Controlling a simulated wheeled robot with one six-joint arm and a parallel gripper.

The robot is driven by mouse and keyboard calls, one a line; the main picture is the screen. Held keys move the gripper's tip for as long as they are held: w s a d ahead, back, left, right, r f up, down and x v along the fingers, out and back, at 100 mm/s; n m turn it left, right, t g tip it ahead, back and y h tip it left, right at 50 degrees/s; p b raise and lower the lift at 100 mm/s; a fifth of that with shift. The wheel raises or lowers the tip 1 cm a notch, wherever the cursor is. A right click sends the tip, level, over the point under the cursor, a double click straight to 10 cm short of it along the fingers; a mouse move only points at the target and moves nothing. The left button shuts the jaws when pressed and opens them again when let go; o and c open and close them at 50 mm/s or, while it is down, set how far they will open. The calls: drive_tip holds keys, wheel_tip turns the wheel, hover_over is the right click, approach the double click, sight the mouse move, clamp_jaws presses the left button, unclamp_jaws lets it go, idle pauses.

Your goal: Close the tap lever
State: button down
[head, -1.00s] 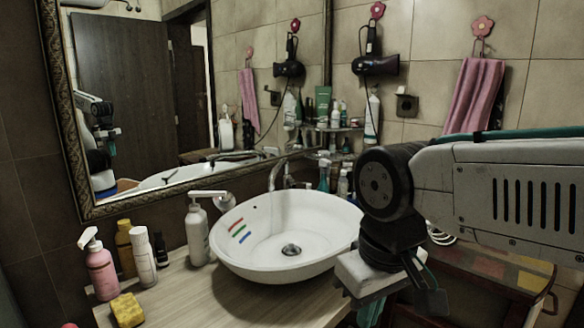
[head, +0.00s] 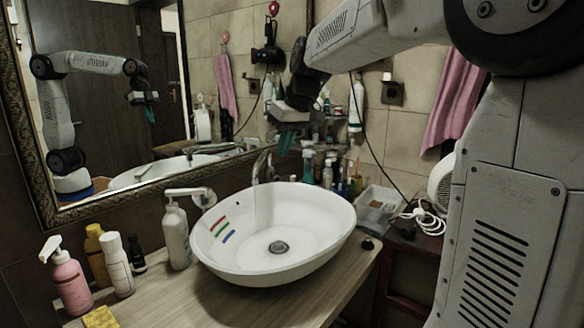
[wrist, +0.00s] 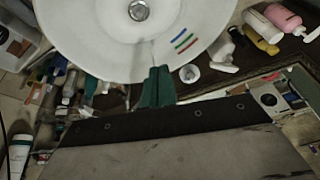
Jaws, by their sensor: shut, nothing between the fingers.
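The tap (head: 263,165) stands behind the white oval basin (head: 335,244), with its curved metal spout over the back rim. I cannot make out the lever's position. My gripper (head: 287,143) hangs above and slightly right of the tap, pointing down. Its green fingers (wrist: 157,88) are together and empty in the wrist view. There they lie over the rim of the basin (wrist: 80,35) and hide most of the tap. I cannot tell whether they touch it.
A white pump bottle (head: 176,235) stands left of the basin. A pink bottle (head: 68,280) and a white bottle (head: 117,265) stand farther left. Several bottles crowd behind the basin. A clear box (head: 377,212) sits at the right. The mirror (head: 110,130) is behind.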

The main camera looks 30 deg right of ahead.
drive_tip(key=w+d+t, duration=0.1)
drive_tip(key=w+d, duration=0.8)
drive_tip(key=w, duration=0.3)
drive_tip(key=n+t, duration=0.1)
drive_tip(key=t, duration=0.1)
hover_over(287, 174)
drive_tip(key=s, duration=0.1)
drive_tip(key=f, duration=1.1)
drive_tip(key=shift+s+d+f, duration=0.1)
drive_tip(key=shift+d+f, duration=0.25)
drive_tip(key=f, duration=0.3)
drive_tip(key=shift+s+f, duration=0.15)
drive_tip(key=shift+s, duration=0.05)
drive_tip(key=shift+s+f, duration=0.1)
drive_tip(key=shift+f, duration=0.3)
drive_tip(key=shift+d, duration=0.1)
